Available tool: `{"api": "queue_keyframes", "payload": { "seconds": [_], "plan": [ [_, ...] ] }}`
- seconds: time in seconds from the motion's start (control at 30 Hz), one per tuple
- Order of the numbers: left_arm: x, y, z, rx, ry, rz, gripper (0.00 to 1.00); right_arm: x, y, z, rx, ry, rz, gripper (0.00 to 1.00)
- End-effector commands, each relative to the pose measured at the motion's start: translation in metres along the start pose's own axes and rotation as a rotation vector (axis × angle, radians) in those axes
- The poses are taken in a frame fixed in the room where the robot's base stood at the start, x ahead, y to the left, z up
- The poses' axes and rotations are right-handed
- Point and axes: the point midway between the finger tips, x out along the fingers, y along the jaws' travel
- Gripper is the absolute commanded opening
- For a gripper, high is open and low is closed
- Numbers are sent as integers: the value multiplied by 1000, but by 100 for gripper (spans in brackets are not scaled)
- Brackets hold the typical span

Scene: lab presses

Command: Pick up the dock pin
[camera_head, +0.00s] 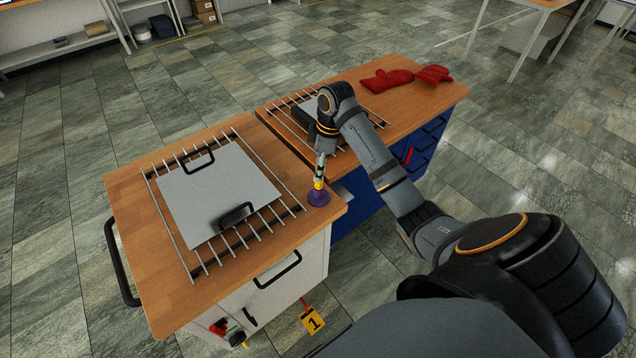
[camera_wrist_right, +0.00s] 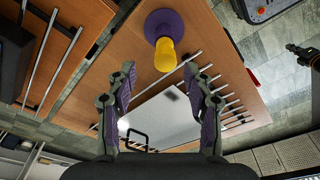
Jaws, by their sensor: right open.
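The dock pin, which I take to be a yellow pin (camera_head: 319,184) on a round purple base (camera_head: 319,198), stands upright at the near right corner of the closer wooden cart top. In the right wrist view the yellow pin (camera_wrist_right: 165,55) and purple base (camera_wrist_right: 164,22) lie just beyond the fingertips. My right gripper (camera_wrist_right: 160,80) is open and empty, its fingers spread on either side below the pin. In the head view my right gripper (camera_head: 321,165) is right above the pin. A dark claw-like part (camera_wrist_right: 300,52) at the right wrist view's edge may be my left gripper.
A metal plate with black handles (camera_head: 215,187) lies on a bar rack on the closer cart top (camera_head: 130,190). A second cart top (camera_head: 420,93) behind holds another rack and red gloves (camera_head: 388,81).

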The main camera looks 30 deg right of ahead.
Motion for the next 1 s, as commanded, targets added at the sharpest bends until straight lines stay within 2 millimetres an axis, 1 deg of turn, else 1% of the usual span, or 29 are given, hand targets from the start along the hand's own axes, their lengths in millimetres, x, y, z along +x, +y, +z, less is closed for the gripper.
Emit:
{"api": "queue_keyframes", "payload": {
  "seconds": [0.03, 0.1, 0.17, 0.23, 0.3, 0.37, 0.5, 0.87, 0.9, 1.0],
  "plan": [
    [-6, -1, -4, 0, 5, 0, 0, 7, -4, 1, 1, -2, -6, 52],
    [-10, -1, -4, 0, 2, -1, 0, 19, -7, 1, 1, -2, -7, 52],
    [-10, -1, 1, 0, -6, -1, 0, 30, -7, 1, 1, 0, -6, 52],
    [-11, -2, 12, 1, -20, -1, 0, 38, -6, 1, 2, 0, -4, 52],
    [-12, -2, 22, 2, -35, -1, 0, 42, -6, 2, 1, -1, -3, 52],
    [-12, -2, 27, 3, -44, -2, 0, 43, -6, 2, 1, -1, -2, 52],
    [-11, -3, 28, 3, -46, -3, 0, 43, -6, 2, 1, -1, -1, 52],
    [-11, -3, 14, 2, -24, -3, 0, 43, -6, 1, 1, 0, -1, 3],
    [-11, -3, 14, 2, -24, -3, 0, 43, -6, 1, 1, 0, -1, 0],
    [-11, -3, 14, 2, -24, -3, 0, 43, -6, 1, 1, 0, -1, 0]
  ]
}}
